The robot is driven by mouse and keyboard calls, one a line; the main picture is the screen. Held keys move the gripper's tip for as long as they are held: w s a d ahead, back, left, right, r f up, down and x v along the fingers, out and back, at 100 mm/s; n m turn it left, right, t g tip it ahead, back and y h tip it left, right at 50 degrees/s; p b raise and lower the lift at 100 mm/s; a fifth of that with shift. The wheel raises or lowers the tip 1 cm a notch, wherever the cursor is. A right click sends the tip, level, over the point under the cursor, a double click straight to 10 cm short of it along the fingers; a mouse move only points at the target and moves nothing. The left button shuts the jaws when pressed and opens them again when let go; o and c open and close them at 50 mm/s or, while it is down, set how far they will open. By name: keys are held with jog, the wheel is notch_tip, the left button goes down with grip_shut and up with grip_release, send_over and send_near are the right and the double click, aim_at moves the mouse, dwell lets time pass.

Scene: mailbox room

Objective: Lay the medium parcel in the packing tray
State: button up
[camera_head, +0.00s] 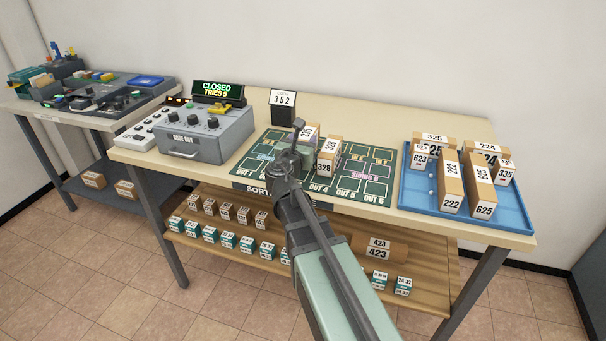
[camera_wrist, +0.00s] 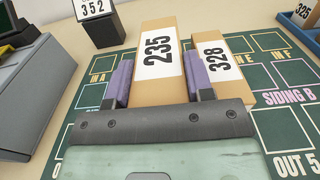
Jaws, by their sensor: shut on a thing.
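A brown parcel labelled 235 (camera_wrist: 158,58) stands between the two purple fingers of my gripper (camera_wrist: 160,84), which is shut on it over the green sorting mat (camera_wrist: 258,122). In the head view my gripper (camera_head: 305,153) and arm hide much of this parcel; whether it touches the mat is unclear. A brown parcel labelled 328 (camera_head: 326,157) is close on its right, beside the right finger in the wrist view (camera_wrist: 214,58). The blue tray (camera_head: 521,214) is at the right end of the table and holds several labelled brown parcels. Nothing shown says which parcel is the medium one.
A grey control box (camera_head: 205,137) with knobs and a sign reading CLOSED, TRIES 5 (camera_head: 216,89) is left of the mat. A black stand showing 352 (camera_head: 283,106) is behind it. The tray's front right is bare.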

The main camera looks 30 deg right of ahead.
notch_tip(320, 180, down, 5)
jog(key=b, duration=0.4)
jog(key=shift+r, duration=0.5)
jog(key=shift+f, duration=0.2)
jog(key=o, duration=0.8)
jog(key=shift+r, duration=0.3)
jog(key=v, duration=1.2)
